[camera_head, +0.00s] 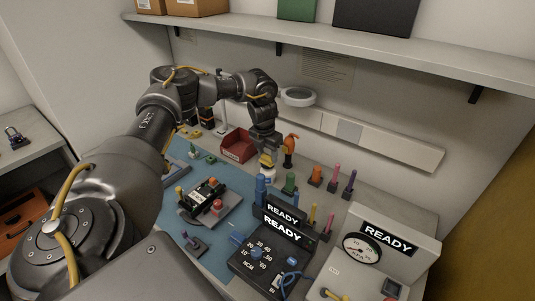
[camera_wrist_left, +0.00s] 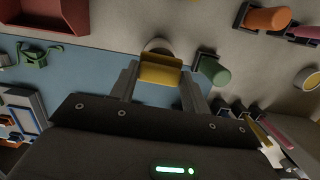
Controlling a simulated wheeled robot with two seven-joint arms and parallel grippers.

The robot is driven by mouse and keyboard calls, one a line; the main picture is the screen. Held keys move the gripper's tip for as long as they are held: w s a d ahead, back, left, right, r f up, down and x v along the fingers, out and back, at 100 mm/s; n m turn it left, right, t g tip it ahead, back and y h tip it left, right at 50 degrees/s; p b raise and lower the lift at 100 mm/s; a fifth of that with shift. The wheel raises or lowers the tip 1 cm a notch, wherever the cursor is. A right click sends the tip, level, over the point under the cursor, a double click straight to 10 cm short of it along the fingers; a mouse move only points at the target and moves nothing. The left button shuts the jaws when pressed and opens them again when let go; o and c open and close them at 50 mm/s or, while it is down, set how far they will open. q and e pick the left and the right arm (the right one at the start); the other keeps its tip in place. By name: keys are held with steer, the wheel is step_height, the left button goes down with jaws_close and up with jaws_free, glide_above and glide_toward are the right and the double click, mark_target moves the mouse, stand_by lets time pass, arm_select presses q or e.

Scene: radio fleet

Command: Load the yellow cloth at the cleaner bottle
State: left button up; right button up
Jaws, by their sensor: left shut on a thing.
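My left gripper (camera_head: 267,158) is above the back part of the workbench, pointing down. In the left wrist view its two fingers (camera_wrist_left: 160,85) are shut on the yellow cloth (camera_wrist_left: 161,74), which spans the gap between them. The cloth also shows as a small yellow patch in the head view (camera_head: 267,160). A pale round object (camera_wrist_left: 158,45) lies just behind the cloth, partly hidden by it. In the head view a small white and blue object (camera_head: 267,178) stands just under the gripper; I cannot tell whether it is the cleaner bottle. My right gripper is not in view.
A red bin (camera_head: 237,146) is left of the gripper. An orange item (camera_head: 290,146) and a green-topped item (camera_head: 290,182) stand close on its right. Several coloured tools and READY meters (camera_head: 283,231) fill the right front. A shelf (camera_head: 330,42) runs above.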

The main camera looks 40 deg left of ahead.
mark_target(268, 156)
arm_select(q)
steer(key=shift+f, duration=0.5)
stand_by(0.5)
steer(key=shift+s+f, duration=0.1)
stand_by(1.7)
step_height(268, 156, up, 7)
steer(key=p, duration=0.7)
stand_by(0.4)
stand_by(0.5)
